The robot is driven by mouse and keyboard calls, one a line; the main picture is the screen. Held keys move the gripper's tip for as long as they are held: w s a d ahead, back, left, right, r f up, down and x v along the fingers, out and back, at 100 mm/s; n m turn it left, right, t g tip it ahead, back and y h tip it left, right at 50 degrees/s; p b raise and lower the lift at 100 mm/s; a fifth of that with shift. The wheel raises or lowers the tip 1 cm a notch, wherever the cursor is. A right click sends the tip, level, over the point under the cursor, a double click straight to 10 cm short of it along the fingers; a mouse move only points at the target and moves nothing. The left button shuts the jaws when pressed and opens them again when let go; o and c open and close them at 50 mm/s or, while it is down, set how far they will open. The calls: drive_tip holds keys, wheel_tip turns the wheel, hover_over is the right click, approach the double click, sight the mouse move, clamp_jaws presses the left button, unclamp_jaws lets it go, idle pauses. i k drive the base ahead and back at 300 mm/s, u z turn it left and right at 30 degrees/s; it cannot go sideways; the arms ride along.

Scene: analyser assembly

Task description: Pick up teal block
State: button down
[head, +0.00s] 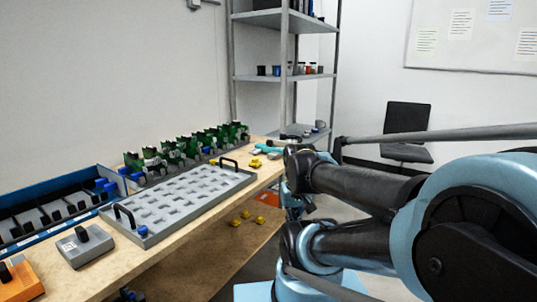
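A small teal piece (267,148), which looks like the teal block, lies at the far right end of the wooden table, close to several yellow pieces. It is small in the head view, so its exact shape is hard to make out. My arm reaches in from the right, and its dark end, with my gripper (294,197), is beside the table's right edge, nearer to me than the teal piece. The fingers are dark and partly hidden by my arm links, so their opening is unclear. I see no teal piece at the gripper.
A grey slotted tray (165,226) with black handles covers the table's middle. Green parts (186,148) line the wall side. A blue bin (42,200), a grey box (84,247) and an orange box (20,282) are at left. Metal shelves (285,78) stand behind.

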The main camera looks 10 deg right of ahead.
sight(273, 152)
drive_tip(key=k, duration=0.95)
drive_tip(key=u, duration=0.3)
drive_tip(key=i, duration=1.45)
drive_tip(key=z, duration=0.45)
